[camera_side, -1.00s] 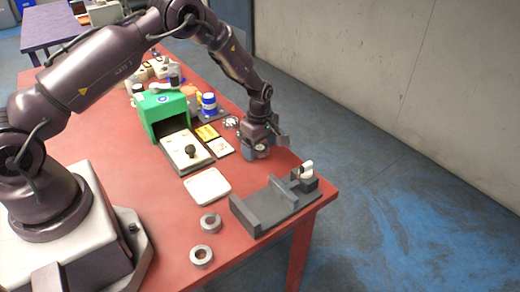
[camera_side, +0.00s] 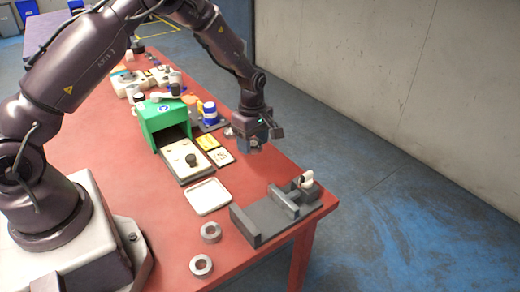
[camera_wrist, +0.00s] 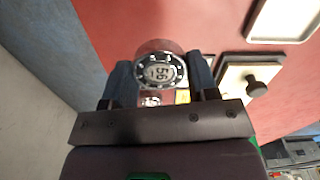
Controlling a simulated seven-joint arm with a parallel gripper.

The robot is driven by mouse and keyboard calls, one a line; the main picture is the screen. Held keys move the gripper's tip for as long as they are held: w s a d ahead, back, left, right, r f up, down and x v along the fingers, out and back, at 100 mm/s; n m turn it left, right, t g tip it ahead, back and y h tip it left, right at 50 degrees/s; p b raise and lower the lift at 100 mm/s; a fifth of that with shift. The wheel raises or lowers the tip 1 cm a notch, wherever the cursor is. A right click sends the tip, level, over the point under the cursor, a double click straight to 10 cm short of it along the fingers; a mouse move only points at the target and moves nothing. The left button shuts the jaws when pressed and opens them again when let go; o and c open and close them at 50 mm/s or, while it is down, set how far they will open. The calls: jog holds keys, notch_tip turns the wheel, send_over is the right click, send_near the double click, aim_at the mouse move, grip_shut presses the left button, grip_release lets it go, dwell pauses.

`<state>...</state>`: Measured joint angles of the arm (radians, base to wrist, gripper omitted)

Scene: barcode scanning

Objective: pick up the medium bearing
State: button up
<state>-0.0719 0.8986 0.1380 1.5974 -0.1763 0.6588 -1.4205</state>
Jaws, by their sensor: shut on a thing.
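My gripper (camera_side: 252,141) is over the far right part of the red table, apart from the tabletop. The bearing sits between the fingertips. In the side view the held bearing is mostly hidden by the gripper. Two other grey ring bearings lie on the near table, one (camera_side: 211,232) behind the other (camera_side: 201,265). I cannot tell their size class.
A grey fixture (camera_side: 275,215) stands at the table's right corner. A white tray (camera_side: 208,196) lies left of it. A green scanner box (camera_side: 163,122) has a pale plate with a dark knob (camera_side: 191,159) before it. Blue and white containers (camera_side: 209,112) stand behind. A wall rises beyond the right edge.

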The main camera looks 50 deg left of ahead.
jog(key=s+d+r+m, duration=0.1)
jog(key=s+r+m, duration=0.1)
jog(key=s+r, duration=0.3)
jog(key=s+d+r+m, duration=0.1)
jog(key=s+r+m, duration=0.1)
jog(key=s, duration=0.5)
jog(key=w+d+r+m, duration=0.3)
jog(key=d+r+m, duration=0.3)
jog(key=r+m, duration=0.75)
jog(key=w+a+f+n, duration=0.1)
jog(key=a+f+n, duration=0.2)
jog(key=a, duration=0.7)
jog(key=n, duration=1.5)
send_over(129, 136)
notch_tip(129, 136, down, 19)
jog(key=shift+f, duration=2.25)
